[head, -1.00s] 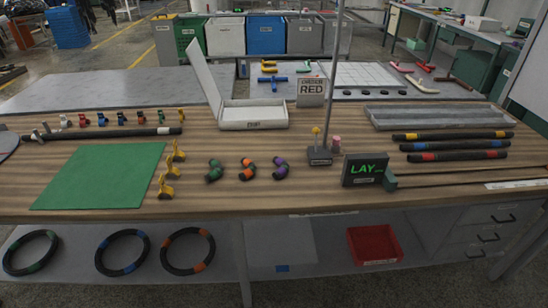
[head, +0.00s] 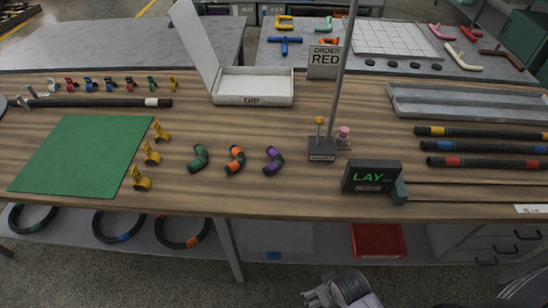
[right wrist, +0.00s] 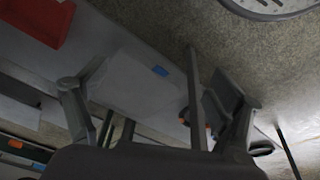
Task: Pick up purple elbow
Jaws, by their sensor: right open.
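The purple elbow (head: 273,160), a short black bent hose piece with a purple band, lies on the wooden table in the head view. It is the rightmost of three elbows, beside one with an orange band (head: 235,160) and one with a green band (head: 198,158). My right gripper (head: 318,297) shows at the bottom edge of the head view, in front of the table and well short of the elbow. In the right wrist view its two fingers (right wrist: 155,105) are spread with nothing between them. My left gripper is not in view.
A post on a small base (head: 321,150) and a LAY display (head: 371,177) stand right of the elbows. An ORDER RED sign (head: 324,62) and a white open box (head: 253,100) stand behind. A green mat (head: 80,154) lies left. A red bin (head: 378,240) sits on the lower shelf.

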